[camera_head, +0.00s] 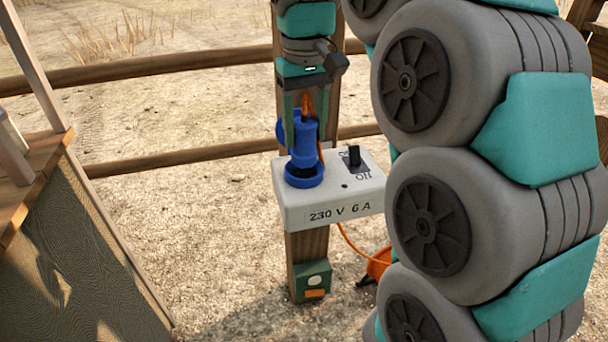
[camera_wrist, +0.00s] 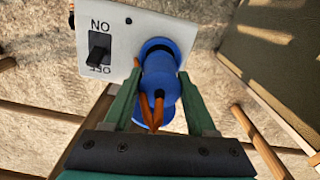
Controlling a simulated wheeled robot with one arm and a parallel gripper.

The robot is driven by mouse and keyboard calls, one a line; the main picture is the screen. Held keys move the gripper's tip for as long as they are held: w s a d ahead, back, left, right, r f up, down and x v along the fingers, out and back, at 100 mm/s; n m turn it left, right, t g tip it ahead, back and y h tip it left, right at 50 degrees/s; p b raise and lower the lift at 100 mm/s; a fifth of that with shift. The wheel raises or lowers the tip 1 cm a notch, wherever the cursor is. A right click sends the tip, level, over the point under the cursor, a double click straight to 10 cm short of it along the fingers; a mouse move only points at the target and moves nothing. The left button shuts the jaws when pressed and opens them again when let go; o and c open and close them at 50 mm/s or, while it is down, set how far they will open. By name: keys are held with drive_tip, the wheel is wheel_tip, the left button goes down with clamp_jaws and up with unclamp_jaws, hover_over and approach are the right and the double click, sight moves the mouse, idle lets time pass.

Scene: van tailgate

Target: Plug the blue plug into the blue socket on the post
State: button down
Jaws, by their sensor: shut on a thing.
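The blue plug (camera_head: 305,143) is upright, with its orange cable (camera_head: 308,104) rising from its top between my fingers. My gripper (camera_head: 305,132) is shut on the plug from above. The wrist view shows the plug (camera_wrist: 160,82) between the two green fingers of my gripper (camera_wrist: 160,97). The blue socket (camera_head: 304,181) is on top of the white box on the post. The plug's lower end is at the socket's mouth, with a dark opening visible around it. I cannot tell how deep it sits. Another blue part (camera_head: 283,130) shows behind the plug.
The white box (camera_head: 330,208), marked 230 V 6 A, has a black switch (camera_head: 354,155) beside the socket. The wooden post (camera_head: 307,248) bears a small green box (camera_head: 313,281). Fence rails (camera_head: 220,153) run behind. A wooden structure (camera_head: 70,240) stands at left.

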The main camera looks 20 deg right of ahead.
sight(305, 144)
drive_tip(key=shift+f+b, duration=0.55)
drive_tip(key=shift+f, duration=0.75)
drive_tip(key=shift+f, duration=0.25)
drive_tip(key=shift+c, duration=0.6)
unclamp_jaws()
